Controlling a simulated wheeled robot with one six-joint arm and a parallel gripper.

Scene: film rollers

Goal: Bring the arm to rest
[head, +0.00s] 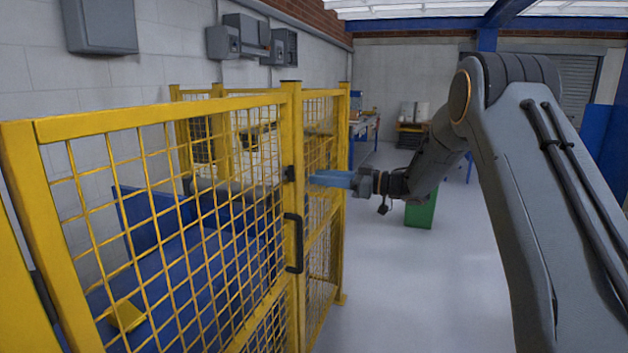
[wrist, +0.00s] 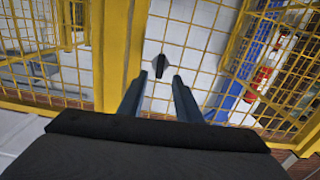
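My arm (head: 530,160) reaches forward from the right in the head view, raised and bent at the elbow. My gripper (head: 316,178) has blue fingers that point left, close to the yellow fence post. In the wrist view the two fingers of my gripper (wrist: 161,75) stand apart with nothing held between them. A small dark part (wrist: 161,65) shows just beyond the fingertips; I cannot tell whether they touch it. The yellow mesh gate (head: 165,112) with a black handle (head: 293,243) and a black latch (head: 289,173) stands at the left, appearing closed.
A green bin (head: 421,212) stands on the floor beyond my arm. The pale floor (head: 420,290) in the middle is clear. Workbenches stand farther back.

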